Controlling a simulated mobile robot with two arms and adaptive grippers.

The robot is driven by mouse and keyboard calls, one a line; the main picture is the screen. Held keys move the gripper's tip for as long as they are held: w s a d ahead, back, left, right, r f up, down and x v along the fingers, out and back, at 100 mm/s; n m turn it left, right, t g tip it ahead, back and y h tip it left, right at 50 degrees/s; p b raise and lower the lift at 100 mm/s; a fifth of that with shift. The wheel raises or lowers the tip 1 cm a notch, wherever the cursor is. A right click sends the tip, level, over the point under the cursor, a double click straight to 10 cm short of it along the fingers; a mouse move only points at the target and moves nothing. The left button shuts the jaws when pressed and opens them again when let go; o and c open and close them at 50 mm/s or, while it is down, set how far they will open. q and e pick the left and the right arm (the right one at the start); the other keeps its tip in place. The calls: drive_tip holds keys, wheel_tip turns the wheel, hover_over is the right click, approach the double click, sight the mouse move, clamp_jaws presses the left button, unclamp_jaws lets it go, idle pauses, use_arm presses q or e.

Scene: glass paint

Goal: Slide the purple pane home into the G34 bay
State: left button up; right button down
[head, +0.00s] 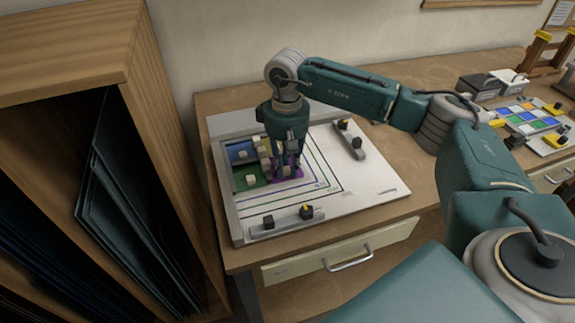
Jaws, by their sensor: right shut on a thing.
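The purple pane (293,172) lies at the right side of the group of coloured panes on the white board (350,193). My right gripper (288,170) points straight down over it and is shut on it, most likely by the small block on top. The gripper hides part of the pane, and I cannot tell whether its edges touch the panes beside it. No G34 label is legible. My left gripper is not in view.
Bars with dark knobs stand on the board's front edge (284,222) and right side (350,140). A wooden rack (160,150) with dark sheets stands close on the left. A colour sample board (530,118) and small boxes (480,87) are at the right.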

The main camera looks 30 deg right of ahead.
drive_tip(key=shift+w+a+r, duration=0.1)
drive_tip(key=shift+w+a, duration=0.05)
drive_tip(key=shift+w, duration=0.1)
idle(0.4)
drive_tip(key=c, duration=1.6)
unclamp_jaws()
drive_tip(key=shift+o, duration=0.7)
drive_tip(key=shift+w+a, duration=0.1)
drive_tip(key=shift+r, duration=0.25)
drive_tip(key=shift+r+p, duration=1.7)
drive_tip(key=shift+r, duration=1.5)
